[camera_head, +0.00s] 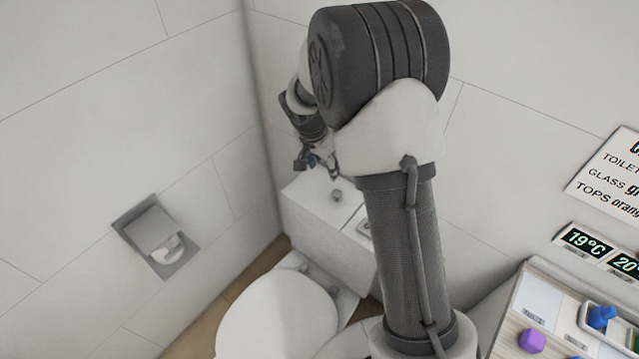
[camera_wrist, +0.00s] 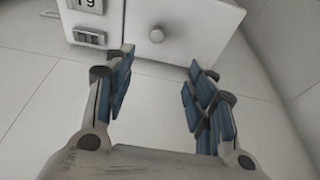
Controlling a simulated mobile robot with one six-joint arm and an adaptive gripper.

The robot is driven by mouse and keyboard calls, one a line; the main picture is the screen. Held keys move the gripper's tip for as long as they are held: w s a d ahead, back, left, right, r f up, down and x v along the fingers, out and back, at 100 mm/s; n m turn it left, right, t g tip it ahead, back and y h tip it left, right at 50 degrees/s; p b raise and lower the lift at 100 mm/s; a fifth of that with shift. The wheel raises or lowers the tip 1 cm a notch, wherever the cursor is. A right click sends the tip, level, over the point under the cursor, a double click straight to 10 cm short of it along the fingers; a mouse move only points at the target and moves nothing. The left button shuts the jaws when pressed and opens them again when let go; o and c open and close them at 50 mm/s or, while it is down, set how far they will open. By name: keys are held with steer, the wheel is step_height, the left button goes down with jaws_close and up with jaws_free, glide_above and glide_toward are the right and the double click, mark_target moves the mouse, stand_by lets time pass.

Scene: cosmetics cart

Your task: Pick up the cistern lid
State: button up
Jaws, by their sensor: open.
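The white cistern lid (camera_head: 312,193) lies on top of the cistern behind the toilet in the head view, with a small round grey knob (camera_head: 337,195) on it. In the wrist view the pale lid surface (camera_wrist: 190,22) shows at the top, with the knob (camera_wrist: 156,36) on it. My gripper (camera_head: 319,160) is just above the lid in the head view, partly hidden by my arm. In the wrist view my gripper (camera_wrist: 162,57) is open and empty, its blue-padded fingers spread on both sides below the knob. I see no contact.
The toilet seat cover (camera_head: 278,318) is in front of the cistern. A paper holder (camera_head: 156,235) is on the left wall. A cart top with a purple piece (camera_head: 532,341) and a blue piece (camera_head: 601,316) is at lower right.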

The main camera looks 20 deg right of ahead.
steer(key=b, duration=0.3)
glide_above(337, 192)
steer(key=s+a, duration=0.1)
steer(key=a, duration=0.1)
step_height(337, 192, down, 12)
steer(key=shift+a+r, duration=0.15)
steer(key=x, duration=0.2)
steer(key=b+x, duration=0.1)
steer(key=x, duration=0.2)
steer(key=shift+s+d, duration=0.25)
steer(key=shift+c, duration=0.6)
jaws_close()
steer(key=shift+w+r, duration=0.1)
